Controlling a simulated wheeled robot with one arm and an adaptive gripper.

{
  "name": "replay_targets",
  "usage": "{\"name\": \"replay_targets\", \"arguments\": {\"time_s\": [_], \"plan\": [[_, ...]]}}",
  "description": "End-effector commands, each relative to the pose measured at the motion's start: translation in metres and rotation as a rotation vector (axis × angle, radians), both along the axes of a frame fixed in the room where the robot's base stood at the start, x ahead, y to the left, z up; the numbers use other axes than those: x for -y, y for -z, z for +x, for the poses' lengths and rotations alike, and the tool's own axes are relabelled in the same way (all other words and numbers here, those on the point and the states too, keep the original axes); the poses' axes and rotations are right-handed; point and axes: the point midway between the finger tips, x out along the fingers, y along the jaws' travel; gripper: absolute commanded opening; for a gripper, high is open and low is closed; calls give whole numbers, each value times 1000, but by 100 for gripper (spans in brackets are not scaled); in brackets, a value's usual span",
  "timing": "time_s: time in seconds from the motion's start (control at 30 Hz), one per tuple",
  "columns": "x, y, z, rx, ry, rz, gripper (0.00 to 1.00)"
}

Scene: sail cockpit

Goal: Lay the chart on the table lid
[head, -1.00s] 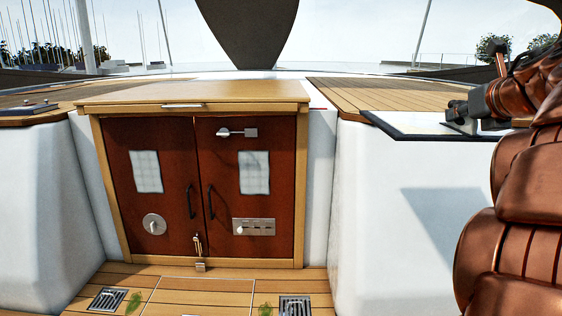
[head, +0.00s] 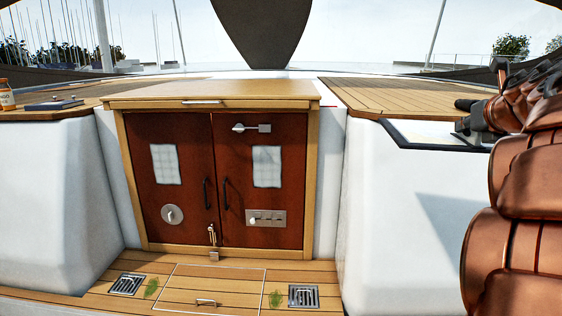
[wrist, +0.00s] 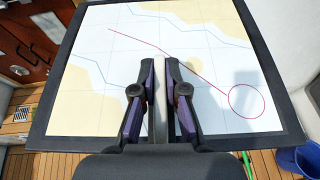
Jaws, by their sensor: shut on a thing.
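The chart (wrist: 215,50) is a pale sheet with a dark border, blue lines, a red line and a red circle. It fills most of the wrist view. My gripper (wrist: 161,72) is shut on a narrow light strip at its middle. In the head view the chart (head: 425,133) shows edge-on at the right, beside the white seat side, with my gripper (head: 466,117) at its far right; my arm hides part of it. The table lid (head: 215,92) is a bare wooden top on the red-doored cabinet, left of the chart and apart from it.
A jar (head: 6,96) and a dark blue book (head: 54,104) are on the left bench. The right bench (head: 420,95) has a slatted wooden top. Drains (head: 303,296) sit in the cockpit floor. A blue bucket (wrist: 300,158) shows at the wrist view's lower right.

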Motion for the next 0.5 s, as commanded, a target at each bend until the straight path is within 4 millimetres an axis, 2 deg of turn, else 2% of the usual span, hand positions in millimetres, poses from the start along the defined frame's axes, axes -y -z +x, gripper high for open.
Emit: {"name": "replay_targets", "arguments": {"time_s": [0.5], "plan": [[-19,84,44,-4,125,1,0]]}}
